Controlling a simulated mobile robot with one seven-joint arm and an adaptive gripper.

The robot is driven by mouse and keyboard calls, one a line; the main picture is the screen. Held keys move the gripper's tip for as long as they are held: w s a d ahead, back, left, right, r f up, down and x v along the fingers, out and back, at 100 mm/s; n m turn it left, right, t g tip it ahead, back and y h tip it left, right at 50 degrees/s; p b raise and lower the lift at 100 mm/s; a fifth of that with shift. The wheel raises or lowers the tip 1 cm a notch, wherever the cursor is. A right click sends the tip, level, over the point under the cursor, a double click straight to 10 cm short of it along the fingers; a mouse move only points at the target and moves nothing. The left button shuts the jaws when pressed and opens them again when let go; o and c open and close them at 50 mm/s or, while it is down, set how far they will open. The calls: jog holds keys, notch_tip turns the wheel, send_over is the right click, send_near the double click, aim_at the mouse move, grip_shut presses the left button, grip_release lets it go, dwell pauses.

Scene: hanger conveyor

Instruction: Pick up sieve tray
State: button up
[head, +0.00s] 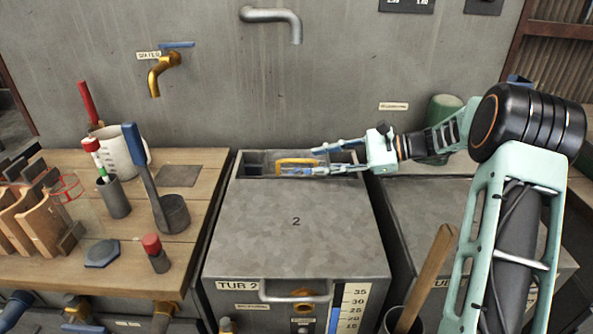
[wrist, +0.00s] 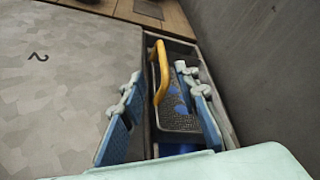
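The sieve tray (head: 297,161) sits in the open slot at the back of tub 2, its yellow handle showing in the head view. In the wrist view the sieve tray (wrist: 184,121) shows a dark mesh floor with blue patches and a yellow handle arching along its left side. My gripper (head: 312,160) reaches in from the right over the slot. It is open, with nothing held. In the wrist view my gripper (wrist: 158,82) has one blue finger on each side of the handle. I cannot tell whether either finger touches the tray.
Tub 2's grey lid (head: 290,215) covers the area in front of the slot. The grey wall (head: 250,90) rises close behind, with a steel spout (head: 275,15) above. A wooden bench (head: 100,215) with a jug, ladle and cups stands left. A wooden handle (head: 432,265) leans at front right.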

aim_at(296, 160)
jog(key=x, duration=0.5)
jog(key=r+b+x, duration=0.1)
jog(key=x, duration=0.1)
jog(key=shift+w+a+f, duration=0.1)
jog(key=shift+w+a, duration=0.05)
jog(key=shift+a, duration=0.1)
jog(key=shift+c, duration=0.3)
grip_shut()
